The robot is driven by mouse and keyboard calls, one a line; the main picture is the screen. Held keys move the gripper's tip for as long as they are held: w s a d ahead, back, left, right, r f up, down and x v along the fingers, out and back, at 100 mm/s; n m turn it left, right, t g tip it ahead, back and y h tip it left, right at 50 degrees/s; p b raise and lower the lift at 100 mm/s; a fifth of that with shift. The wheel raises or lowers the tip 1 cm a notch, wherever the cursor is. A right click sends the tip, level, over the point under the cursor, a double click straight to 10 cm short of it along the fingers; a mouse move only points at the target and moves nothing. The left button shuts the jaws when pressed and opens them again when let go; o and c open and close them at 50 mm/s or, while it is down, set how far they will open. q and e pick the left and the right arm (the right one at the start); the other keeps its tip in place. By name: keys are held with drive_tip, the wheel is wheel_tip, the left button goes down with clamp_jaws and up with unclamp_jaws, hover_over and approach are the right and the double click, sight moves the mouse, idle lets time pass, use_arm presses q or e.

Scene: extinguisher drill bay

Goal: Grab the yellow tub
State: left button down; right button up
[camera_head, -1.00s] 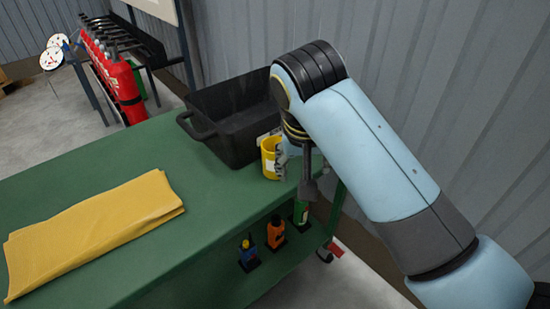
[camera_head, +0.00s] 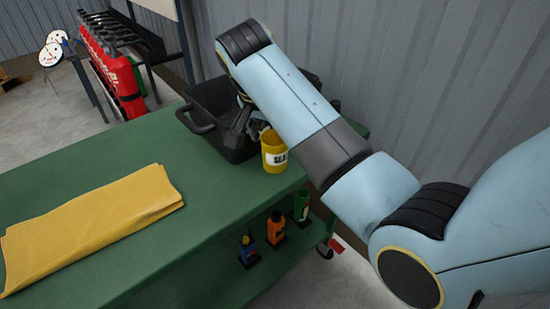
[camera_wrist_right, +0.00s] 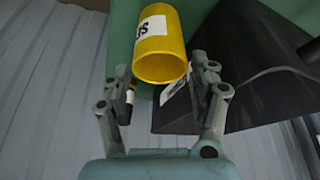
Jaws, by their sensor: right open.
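The yellow tub (camera_head: 275,157) stands upright on the green bench, close in front of the black bin, with a white label with dark letters on its side. It also shows in the right wrist view (camera_wrist_right: 161,45), between the finger ends. My right gripper (camera_head: 250,125) is open, at the back left of the tub and partly hidden by my arm. In the right wrist view its fingers (camera_wrist_right: 161,72) stand apart with the tub's open rim between them. I cannot tell whether either finger touches it. My left gripper is not in view.
The black bin (camera_head: 206,127) sits right behind the tub. A folded yellow cloth (camera_head: 90,225) lies on the green bench (camera_head: 215,200), with clear top between. Several bottles, one orange (camera_head: 276,230), stand on the lower shelf. Red extinguishers (camera_head: 122,85) stand at the back left.

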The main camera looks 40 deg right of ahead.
drive_tip(key=x, duration=0.2)
drive_tip(key=shift+w+d+f, duration=0.1)
drive_tip(key=shift+d+f, duration=0.05)
drive_tip(key=shift+f, duration=0.2)
drive_tip(key=shift+r, duration=0.1)
clamp_jaws()
